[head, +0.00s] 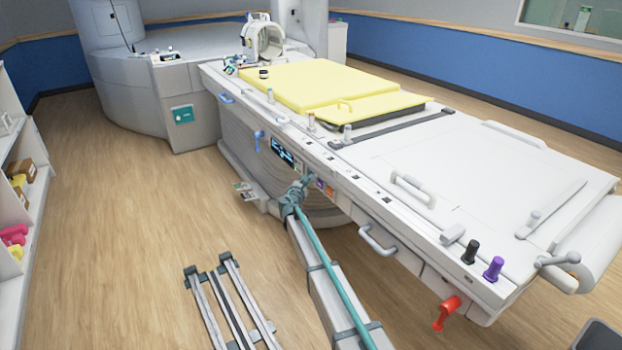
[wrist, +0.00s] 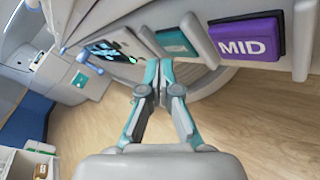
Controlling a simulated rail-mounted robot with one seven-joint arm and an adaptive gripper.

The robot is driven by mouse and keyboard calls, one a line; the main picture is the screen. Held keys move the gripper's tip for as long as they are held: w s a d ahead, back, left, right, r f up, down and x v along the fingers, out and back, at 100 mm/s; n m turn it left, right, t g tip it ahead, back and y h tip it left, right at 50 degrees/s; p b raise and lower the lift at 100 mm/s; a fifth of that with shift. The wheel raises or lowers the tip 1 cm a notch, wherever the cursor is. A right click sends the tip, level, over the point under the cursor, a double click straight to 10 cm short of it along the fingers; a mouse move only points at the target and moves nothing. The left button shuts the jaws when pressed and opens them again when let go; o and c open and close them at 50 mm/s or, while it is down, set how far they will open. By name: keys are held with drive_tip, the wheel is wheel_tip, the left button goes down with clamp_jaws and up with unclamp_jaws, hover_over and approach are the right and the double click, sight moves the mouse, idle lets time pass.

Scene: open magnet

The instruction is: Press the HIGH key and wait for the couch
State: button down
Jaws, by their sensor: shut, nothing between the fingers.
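The couch (head: 470,160) is a long white table with yellow pads, running from the scanner at the back left to the front right. On its near side are a dark lit screen (head: 283,151), also in the wrist view (wrist: 112,50), and a row of keys. The purple key reads MID (wrist: 245,37). A teal key (wrist: 174,42) lies left of it, its label not legible. No HIGH lettering is readable. My gripper (head: 308,178) is shut and empty at the panel. In the wrist view its fingertips (wrist: 158,66) are just below the teal key; I cannot tell whether they touch.
A red handle (head: 446,313) and a grey grab handle (head: 378,242) stick out of the couch side. Black and purple knobs (head: 493,268) stand at its front end. Grey rails (head: 230,308) lie on the floor.

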drive_tip(key=shift+d, duration=0.1)
idle(0.3)
drive_tip(key=shift+w+d, duration=0.25)
